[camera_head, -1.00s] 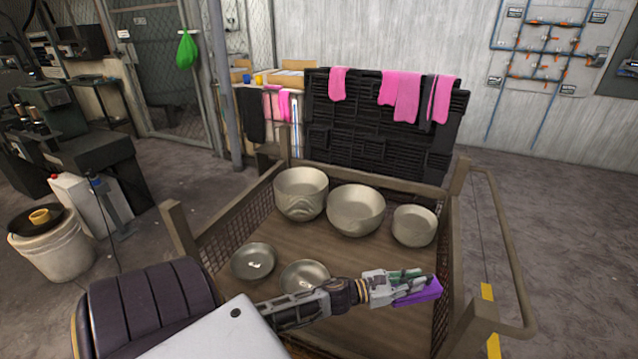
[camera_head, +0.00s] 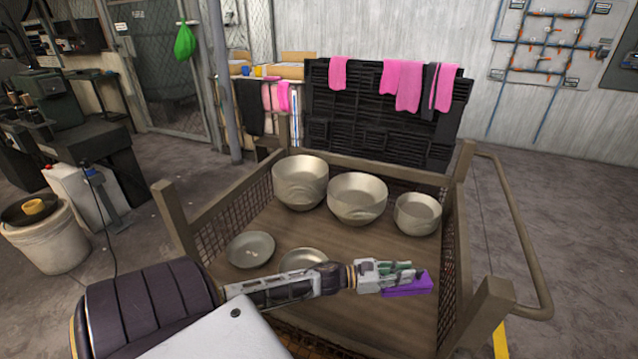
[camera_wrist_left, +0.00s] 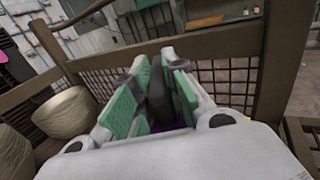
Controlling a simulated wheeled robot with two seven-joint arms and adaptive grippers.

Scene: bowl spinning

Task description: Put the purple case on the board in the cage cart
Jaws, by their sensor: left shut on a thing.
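The purple case (camera_head: 408,286) is at my left gripper (camera_head: 402,271), over the right front part of the wooden board (camera_head: 385,244) in the cage cart (camera_head: 481,310). My left gripper is shut on the case, which looks close to the board; I cannot tell whether it touches. In the left wrist view the green-padded fingers (camera_wrist_left: 150,95) are close together, and only a sliver of purple shows low between them. My right gripper is not in view.
Three deep metal bowls (camera_head: 357,199) stand at the back of the board. Two shallow bowls (camera_head: 251,249) lie at the front left, one partly behind my arm. The cart's posts and mesh sides rise around the board. Bare board lies between the bowls and my gripper.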

